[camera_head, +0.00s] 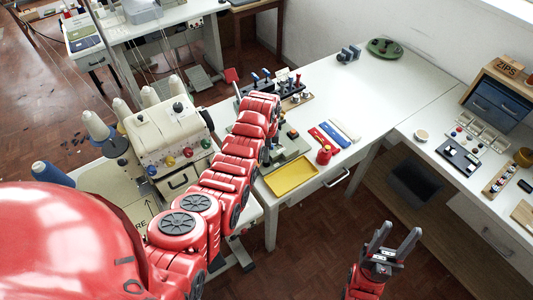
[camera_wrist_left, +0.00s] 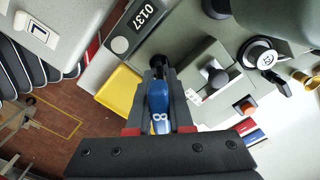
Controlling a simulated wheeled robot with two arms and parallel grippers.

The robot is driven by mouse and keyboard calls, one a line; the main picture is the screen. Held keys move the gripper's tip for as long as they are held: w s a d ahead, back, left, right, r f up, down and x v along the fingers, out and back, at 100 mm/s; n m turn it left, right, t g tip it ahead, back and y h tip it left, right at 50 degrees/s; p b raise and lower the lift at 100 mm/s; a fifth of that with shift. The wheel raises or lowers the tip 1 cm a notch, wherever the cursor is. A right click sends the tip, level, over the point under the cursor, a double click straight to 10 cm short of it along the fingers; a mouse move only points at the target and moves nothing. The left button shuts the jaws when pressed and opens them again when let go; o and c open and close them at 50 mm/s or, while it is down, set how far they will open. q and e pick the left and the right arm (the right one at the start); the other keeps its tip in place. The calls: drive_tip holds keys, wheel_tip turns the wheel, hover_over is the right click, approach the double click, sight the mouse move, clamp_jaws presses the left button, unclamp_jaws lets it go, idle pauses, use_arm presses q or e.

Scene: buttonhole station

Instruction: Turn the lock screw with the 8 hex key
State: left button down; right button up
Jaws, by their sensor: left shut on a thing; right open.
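The hex key's blue handle (camera_wrist_left: 158,100), marked 8, sits between the dark jaws of my left gripper (camera_wrist_left: 160,78) in the left wrist view. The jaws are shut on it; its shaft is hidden. A dark round part (camera_wrist_left: 159,62) lies just beyond the fingertips, at the edge of the grey machine body (camera_wrist_left: 185,25). I cannot tell whether it is the lock screw or whether the key touches it. In the head view my red left arm hides most of this gripper and the work spot. My right gripper (camera_head: 396,240) is open and empty above the floor at lower right.
A yellow tray (camera_head: 291,178) lies at the table's front edge, beside a red spool (camera_head: 324,155) and blue, red and white strips. A rack (camera_head: 293,101) with coloured handles stands behind the arm. A cream sewing machine (camera_head: 168,135) is left.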

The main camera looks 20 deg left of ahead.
use_arm(q)
drive_tip(key=m, duration=0.6)
drive_tip(key=shift+m, duration=0.4)
drive_tip(key=m, duration=0.3)
drive_tip(key=shift+m+p, duration=0.3)
drive_tip(key=shift+p, duration=0.05)
drive_tip(key=c, duration=0.7)
unclamp_jaws()
drive_tip(key=shift+m, duration=0.3)
drive_tip(key=shift+c, duration=0.2)
